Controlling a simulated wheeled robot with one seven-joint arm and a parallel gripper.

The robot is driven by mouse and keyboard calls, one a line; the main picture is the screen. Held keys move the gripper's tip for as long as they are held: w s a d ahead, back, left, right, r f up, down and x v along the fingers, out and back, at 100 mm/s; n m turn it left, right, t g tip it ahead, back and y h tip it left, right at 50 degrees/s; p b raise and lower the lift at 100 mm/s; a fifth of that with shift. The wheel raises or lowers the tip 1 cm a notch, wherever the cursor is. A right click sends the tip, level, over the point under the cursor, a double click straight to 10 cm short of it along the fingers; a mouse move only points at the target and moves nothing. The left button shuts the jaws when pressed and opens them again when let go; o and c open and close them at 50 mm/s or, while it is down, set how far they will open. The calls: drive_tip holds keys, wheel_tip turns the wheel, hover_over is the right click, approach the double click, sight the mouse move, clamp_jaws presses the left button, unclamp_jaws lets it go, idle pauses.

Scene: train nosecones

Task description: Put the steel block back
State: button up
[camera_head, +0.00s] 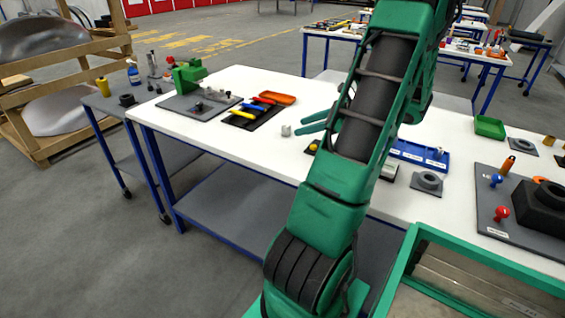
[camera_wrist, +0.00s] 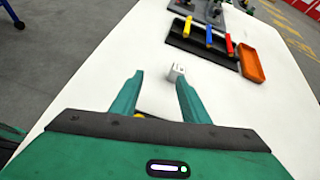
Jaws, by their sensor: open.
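The steel block, a small light grey piece (camera_head: 286,130), lies on the white table just left of my fingertips. In the wrist view the block (camera_wrist: 176,73) is just beyond the fingertips, nearer the right finger, and not clasped. My gripper (camera_head: 301,124) is open and empty, with green fingers reaching left low over the table. In the wrist view its fingers (camera_wrist: 159,79) are spread apart. Part of the table behind my arm is hidden.
A black tray (camera_head: 238,122) with yellow, blue and red tools and an orange tray (camera_head: 277,98) lie left of the block. A blue tray (camera_head: 415,153) lies right of my arm. White table between block and tools is clear.

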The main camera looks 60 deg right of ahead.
drive_tip(key=w+a+n+g, duration=0.1)
drive_tip(key=a+n, duration=0.1)
drive_tip(key=a, duration=0.1)
drive_tip(key=w+a+n+g, duration=0.1)
drive_tip(key=a+n, duration=0.1)
drive_tip(key=a, duration=0.1)
drive_tip(key=w+a+n+g+y, duration=0.1)
drive_tip(key=w+a+n, duration=0.1)
drive_tip(key=a, duration=0.1)
drive_tip(key=shift+w+a+f+g, duration=0.1)
drive_tip(key=shift+a+f+g, duration=0.15)
drive_tip(key=shift+f+g, duration=0.15)
drive_tip(key=s+a+n+g, duration=0.1)
drive_tip(key=a+n+g, duration=0.3)
drive_tip(key=a+n, duration=0.45)
drive_tip(key=s+a+r+n+g+h, duration=0.1)
drive_tip(key=s+a+r+n+g, duration=0.1)
drive_tip(key=s+a+n, duration=0.3)
drive_tip(key=s+a+r+n+g+h, duration=0.1)
drive_tip(key=s+a+n, duration=0.5)
drive_tip(key=s+a, duration=0.3)
drive_tip(key=shift+a+r+g+h, duration=0.2)
drive_tip(key=shift+r+g+h, duration=0.15)
drive_tip(key=shift+g+h, duration=0.05)
drive_tip(key=shift+w+f, duration=0.3)
drive_tip(key=shift+w, duration=0.45)
drive_tip(key=shift+c, duration=1.4)
drive_tip(key=shift+s+d, duration=0.1)
drive_tip(key=shift+s, duration=0.05)
